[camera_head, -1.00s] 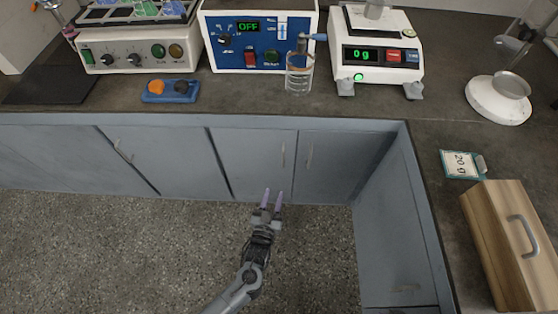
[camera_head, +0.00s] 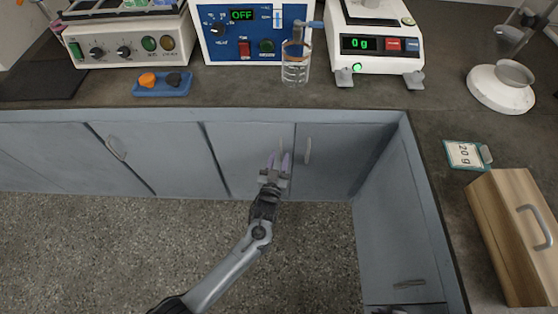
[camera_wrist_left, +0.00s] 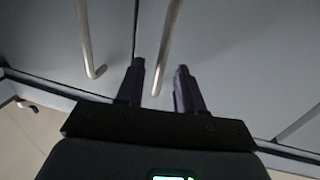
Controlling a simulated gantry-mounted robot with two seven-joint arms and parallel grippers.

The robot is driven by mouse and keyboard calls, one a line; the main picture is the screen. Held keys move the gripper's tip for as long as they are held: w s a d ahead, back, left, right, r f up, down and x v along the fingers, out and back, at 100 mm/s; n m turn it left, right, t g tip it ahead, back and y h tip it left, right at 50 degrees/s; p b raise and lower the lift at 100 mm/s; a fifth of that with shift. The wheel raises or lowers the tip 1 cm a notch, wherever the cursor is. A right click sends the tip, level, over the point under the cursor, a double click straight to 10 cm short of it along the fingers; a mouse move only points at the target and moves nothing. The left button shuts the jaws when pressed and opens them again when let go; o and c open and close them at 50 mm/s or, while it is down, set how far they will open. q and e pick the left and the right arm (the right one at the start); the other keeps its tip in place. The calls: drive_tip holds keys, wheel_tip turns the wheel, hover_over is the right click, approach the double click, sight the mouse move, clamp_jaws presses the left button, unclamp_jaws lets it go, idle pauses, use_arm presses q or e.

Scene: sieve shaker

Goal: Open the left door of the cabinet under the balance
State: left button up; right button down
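The balance (camera_head: 376,44), reading 0 g, stands on the counter above two grey cabinet doors. The left door (camera_head: 237,148) and right door (camera_head: 335,160) look shut, with a thin seam between them. The right door's handle (camera_head: 307,150) is clear of my gripper. My left gripper (camera_head: 278,157) is open in front of the left door, by its handle, which is largely hidden in the head view. In the left wrist view, one bar handle (camera_wrist_left: 168,42) runs down between the open fingers (camera_wrist_left: 160,68); contact cannot be told. Another handle (camera_wrist_left: 87,40) lies beyond the seam. My right gripper is not in view.
A glass beaker (camera_head: 295,70) stands near the counter's front edge, left of the balance. A side cabinet panel (camera_head: 398,220) closes off the right. A wooden box (camera_head: 500,235) sits on the right counter. The floor (camera_head: 100,250) before the doors is clear.

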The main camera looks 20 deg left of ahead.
use_arm(q)
drive_tip(key=shift+w+a, duration=0.1)
drive_tip(key=shift+w, duration=0.1)
clamp_jaws()
idle(1.4)
